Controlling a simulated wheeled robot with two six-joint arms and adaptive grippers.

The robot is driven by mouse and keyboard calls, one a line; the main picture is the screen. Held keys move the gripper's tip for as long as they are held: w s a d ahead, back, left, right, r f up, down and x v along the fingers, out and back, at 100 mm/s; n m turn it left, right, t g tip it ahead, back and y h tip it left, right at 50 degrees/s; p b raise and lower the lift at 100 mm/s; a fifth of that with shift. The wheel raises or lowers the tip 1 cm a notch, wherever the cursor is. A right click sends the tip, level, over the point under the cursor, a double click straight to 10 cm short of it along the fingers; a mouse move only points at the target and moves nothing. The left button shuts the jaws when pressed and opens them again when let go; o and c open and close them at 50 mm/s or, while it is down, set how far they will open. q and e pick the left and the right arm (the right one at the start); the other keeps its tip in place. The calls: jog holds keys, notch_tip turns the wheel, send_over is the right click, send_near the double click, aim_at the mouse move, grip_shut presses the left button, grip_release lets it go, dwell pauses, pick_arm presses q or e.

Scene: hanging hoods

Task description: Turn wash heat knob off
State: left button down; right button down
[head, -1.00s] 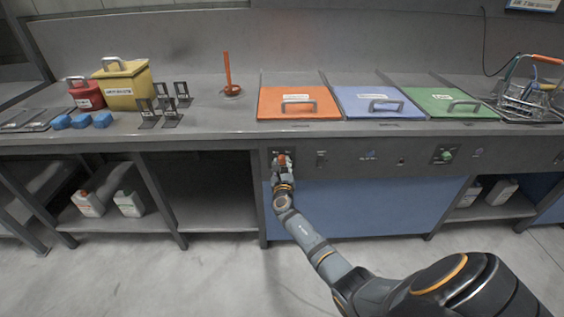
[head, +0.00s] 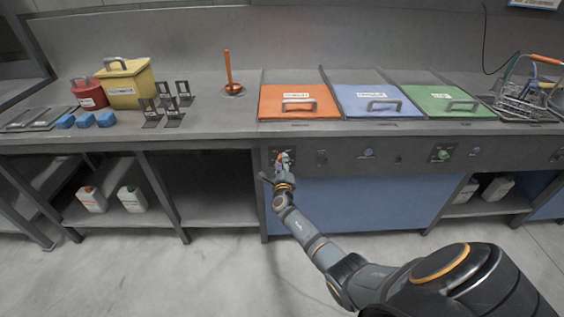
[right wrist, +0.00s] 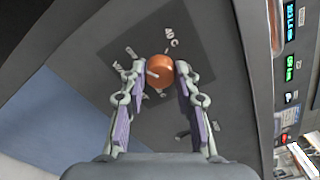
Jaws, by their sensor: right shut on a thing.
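The orange wash heat knob (right wrist: 160,70) sits on a dark plate on the counter's front panel, in the middle of the right wrist view. A pale pointer on it points to the left in that view, with small white marks around it that I cannot read. My right gripper (right wrist: 161,68) has a fingertip on each side of the knob and is shut on it. In the head view my right gripper (head: 283,164) is at the panel below the orange lid and hides most of the knob. My left gripper is not in view.
Further right on the front panel (head: 340,159) are a green knob (head: 443,154) and small switches. Above are an orange lid (head: 300,104), a blue lid (head: 378,104) and a green lid (head: 440,103). The floor before the counter is clear.

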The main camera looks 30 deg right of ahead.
jog(key=shift+n, duration=0.3)
dwell(0.4)
jog(key=c, duration=1)
grip_release()
jog(key=shift+a, duration=0.1)
jog(key=v, duration=1.2)
jog(key=shift+f, duration=0.1)
